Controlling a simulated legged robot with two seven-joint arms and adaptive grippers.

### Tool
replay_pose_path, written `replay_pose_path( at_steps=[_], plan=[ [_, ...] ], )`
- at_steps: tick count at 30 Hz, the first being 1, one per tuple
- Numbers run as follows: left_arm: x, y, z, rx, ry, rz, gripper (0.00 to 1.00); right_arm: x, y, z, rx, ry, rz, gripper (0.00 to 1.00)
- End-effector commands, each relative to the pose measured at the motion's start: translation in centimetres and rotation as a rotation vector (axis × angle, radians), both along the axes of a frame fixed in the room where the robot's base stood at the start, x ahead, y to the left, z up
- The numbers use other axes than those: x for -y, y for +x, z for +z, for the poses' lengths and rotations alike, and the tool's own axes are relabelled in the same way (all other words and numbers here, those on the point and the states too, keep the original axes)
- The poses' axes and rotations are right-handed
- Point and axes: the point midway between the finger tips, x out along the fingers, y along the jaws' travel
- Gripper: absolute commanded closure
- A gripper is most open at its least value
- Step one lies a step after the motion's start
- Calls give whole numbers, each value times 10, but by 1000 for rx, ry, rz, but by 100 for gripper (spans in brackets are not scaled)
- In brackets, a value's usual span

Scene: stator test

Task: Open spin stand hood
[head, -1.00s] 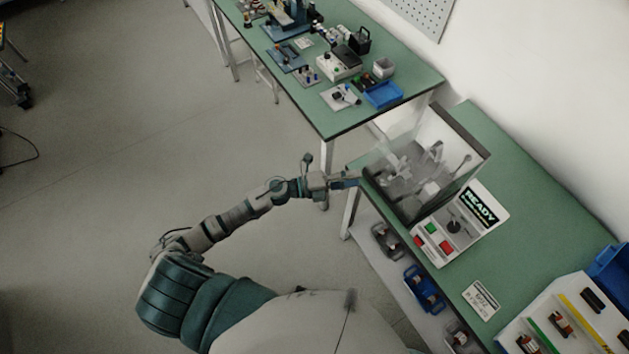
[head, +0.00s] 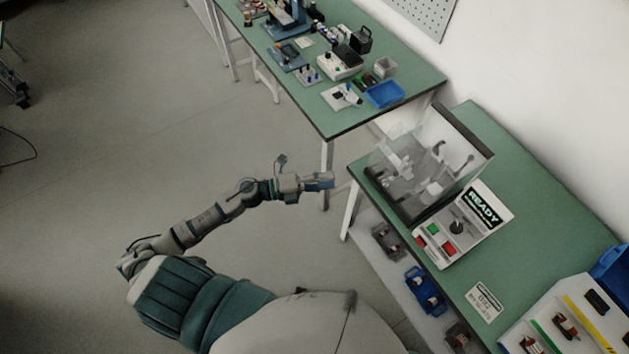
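The spin stand is at the right bench in the head view. Its transparent hood (head: 399,140) stands over grey stand parts (head: 425,172); the panes are hard to make out, so I cannot tell whether it is fully shut. A control box (head: 462,222) with a READY display, a green and a red button sits in front of it. My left gripper (head: 329,181) is in free air left of the hood, beyond the bench edge and apart from it. Its fingers are too small to tell open from shut. My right gripper is not in view.
The green right bench (head: 530,185) carries a label card (head: 484,302) and a parts rack (head: 570,318). A second green bench (head: 340,122) with tools and a blue tray (head: 384,94) stands behind. Blue and dark fixtures (head: 425,290) sit on the lower shelf.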

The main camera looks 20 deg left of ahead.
Motion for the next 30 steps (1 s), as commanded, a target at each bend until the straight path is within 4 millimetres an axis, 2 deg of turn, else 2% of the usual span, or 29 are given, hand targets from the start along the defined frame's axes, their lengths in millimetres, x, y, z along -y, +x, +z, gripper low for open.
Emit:
replay_pose_path(
  at_steps=[6, 13, 30],
  plan=[
    [-15, -9, 1, -1, 0, 1, 61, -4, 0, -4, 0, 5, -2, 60],
    [-23, -15, 4, 0, 2, -1, 61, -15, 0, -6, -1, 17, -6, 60],
    [-25, -15, 4, 1, 0, 0, 61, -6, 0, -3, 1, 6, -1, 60]
  ],
)
